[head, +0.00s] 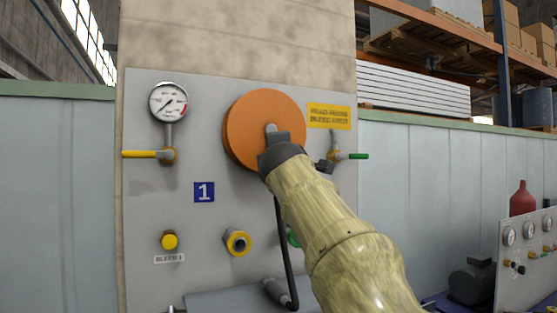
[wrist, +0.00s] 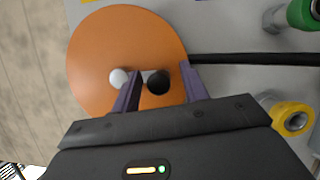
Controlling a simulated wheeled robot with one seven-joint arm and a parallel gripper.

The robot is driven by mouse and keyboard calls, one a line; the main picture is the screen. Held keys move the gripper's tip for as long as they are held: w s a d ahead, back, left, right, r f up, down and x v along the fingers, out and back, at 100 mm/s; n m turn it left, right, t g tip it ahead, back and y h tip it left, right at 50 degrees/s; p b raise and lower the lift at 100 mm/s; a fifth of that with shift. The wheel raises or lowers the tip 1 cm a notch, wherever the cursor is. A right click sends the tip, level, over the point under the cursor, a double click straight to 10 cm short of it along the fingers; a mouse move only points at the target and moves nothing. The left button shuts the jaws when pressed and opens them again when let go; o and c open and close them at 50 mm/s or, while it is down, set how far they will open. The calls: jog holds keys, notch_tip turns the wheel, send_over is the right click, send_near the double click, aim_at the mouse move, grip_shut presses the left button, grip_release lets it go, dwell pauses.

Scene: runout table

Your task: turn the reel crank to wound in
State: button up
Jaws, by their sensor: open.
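The orange round reel (head: 246,122) is on the grey panel in the head view. It fills the left and middle of the wrist view (wrist: 105,45). In the wrist view its face carries a pale round hub (wrist: 119,78) and a black crank knob (wrist: 158,82). My gripper (wrist: 162,70) is open in front of the reel, with one finger on each side of the black knob. I cannot tell whether either finger touches it. In the head view my gripper and wrist (head: 278,150) cover the crank.
A pressure gauge (head: 168,102) and yellow-handled valve (head: 140,154) are left of the reel. A green-handled valve (head: 357,156) is close on its right. A yellow-ringed port (head: 237,241) and a black hose (head: 284,240) are below.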

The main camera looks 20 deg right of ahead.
jog(key=b+v, duration=0.7)
jog(key=v, duration=1)
jog(key=shift+w+f, duration=0.1)
jog(key=shift+f, duration=0.05)
